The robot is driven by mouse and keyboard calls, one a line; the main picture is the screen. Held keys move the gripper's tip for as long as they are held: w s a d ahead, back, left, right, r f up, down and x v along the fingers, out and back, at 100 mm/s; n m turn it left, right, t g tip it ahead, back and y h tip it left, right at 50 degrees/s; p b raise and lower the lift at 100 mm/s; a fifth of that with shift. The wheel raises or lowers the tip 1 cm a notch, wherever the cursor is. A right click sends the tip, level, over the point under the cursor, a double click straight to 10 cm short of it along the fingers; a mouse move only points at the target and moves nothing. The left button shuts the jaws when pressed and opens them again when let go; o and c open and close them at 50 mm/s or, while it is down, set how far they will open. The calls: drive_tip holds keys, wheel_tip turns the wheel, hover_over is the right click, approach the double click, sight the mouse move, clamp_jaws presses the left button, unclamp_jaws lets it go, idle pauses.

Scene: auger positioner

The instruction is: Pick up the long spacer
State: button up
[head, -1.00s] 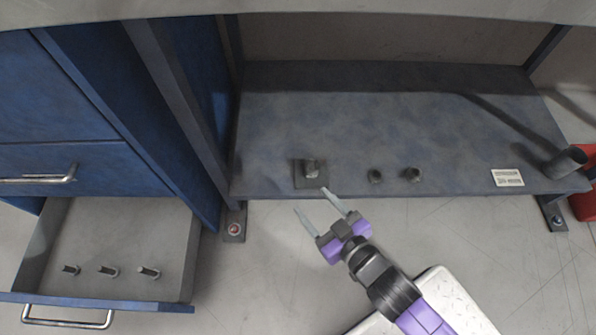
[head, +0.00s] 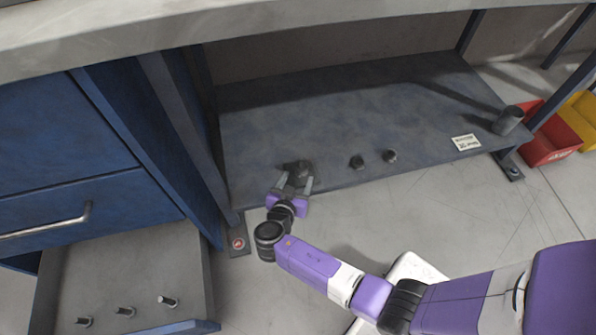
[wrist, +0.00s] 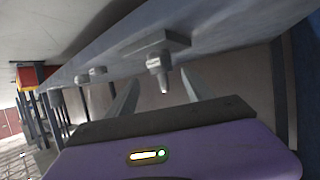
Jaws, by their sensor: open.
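My gripper (head: 294,184) is open at the shelf's front edge, its fingers pointing at a stepped metal post (head: 303,167) on a small square plate. In the wrist view the post (wrist: 160,64) shows between the two fingertips (wrist: 160,76), with nothing clamped; contact cannot be told. Three small metal pieces lie in the open drawer: a left one (head: 83,321), a middle one (head: 125,311) and a right one (head: 168,301), which looks the longest. Two short dark cylinders stand on the shelf, one (head: 357,162) left of the other (head: 390,156). I cannot tell which piece is the long spacer.
The blue-grey shelf (head: 300,125) lies under a grey worktop (head: 130,40). A wider cylinder (head: 508,120) and a white label (head: 466,143) are at its right. The blue cabinet (head: 60,150) with its open drawer (head: 150,255) is left. A red bin (head: 548,140) stands right.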

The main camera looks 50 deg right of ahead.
sight(300, 173)
drive_tip(key=b+x, duration=0.1)
drive_tip(key=x, duration=0.2)
drive_tip(key=b+x, duration=0.2)
drive_tip(key=x, duration=0.1)
drive_tip(key=shift+w+d+f, duration=0.1)
drive_tip(key=shift+f, duration=0.45)
drive_tip(key=shift+w+d+f, duration=0.1)
drive_tip(key=shift+w+d, duration=0.15)
drive_tip(key=shift+d, duration=0.25)
clamp_jaws()
